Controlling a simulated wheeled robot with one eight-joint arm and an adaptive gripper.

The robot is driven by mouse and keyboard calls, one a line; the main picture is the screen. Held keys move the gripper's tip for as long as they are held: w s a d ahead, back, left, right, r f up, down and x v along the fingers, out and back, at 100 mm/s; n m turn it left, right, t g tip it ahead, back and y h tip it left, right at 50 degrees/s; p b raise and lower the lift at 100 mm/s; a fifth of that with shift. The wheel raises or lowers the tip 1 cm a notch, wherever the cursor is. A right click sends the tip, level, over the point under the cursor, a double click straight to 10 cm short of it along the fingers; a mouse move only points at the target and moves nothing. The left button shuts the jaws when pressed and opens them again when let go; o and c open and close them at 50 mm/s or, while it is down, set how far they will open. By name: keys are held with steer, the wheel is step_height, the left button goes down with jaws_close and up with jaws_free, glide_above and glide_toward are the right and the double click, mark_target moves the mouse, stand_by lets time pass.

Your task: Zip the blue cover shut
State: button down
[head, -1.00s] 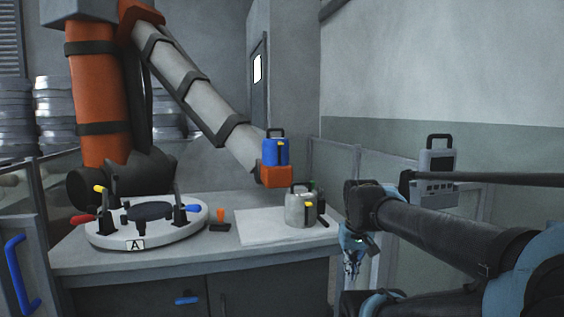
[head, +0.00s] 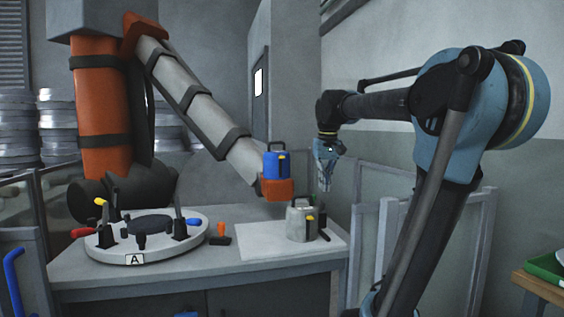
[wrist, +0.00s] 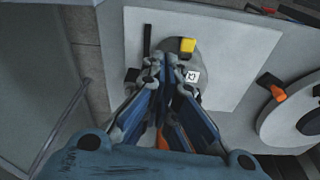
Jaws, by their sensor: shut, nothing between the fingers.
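A blue cover (head: 276,166) with a black handle on top and a small yellow tab sits upright on the orange end of a large grey arm. I cannot tell from here how far its zip is closed. My gripper (head: 326,184) is shut and empty, pointing down in the air to the right of the blue cover and apart from it. In the wrist view my gripper (wrist: 160,80) hangs above a grey canister with a yellow tab (wrist: 187,45) and hides part of it. I cannot make out the blue cover in the wrist view.
The grey canister (head: 300,222) stands on a white sheet (head: 262,240) on the bench. A round mould (head: 105,243) with clamps and an orange-handled tool (head: 221,230) lie to its left. Fence panels (head: 368,235) stand at right, with a green tray (head: 547,265) beyond.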

steer(key=w+a+r+n, duration=0.1)
steer(key=w+a+r, duration=0.6)
steer(key=w+r, duration=0.5)
glide_toward(283, 156)
steer(key=shift+s+n+g, duration=0.3)
steer(key=shift+s+n, duration=0.05)
steer(key=shift+n, duration=0.05)
steer(key=shift+w+a+f, duration=0.1)
steer(key=shift+w+f, duration=0.05)
steer(key=shift+f, duration=1.6)
steer(key=shift+w+f, duration=0.2)
steer(key=shift+f, duration=1.55)
step_height(283, 156, down, 8)
steer(key=shift+s, duration=0.45)
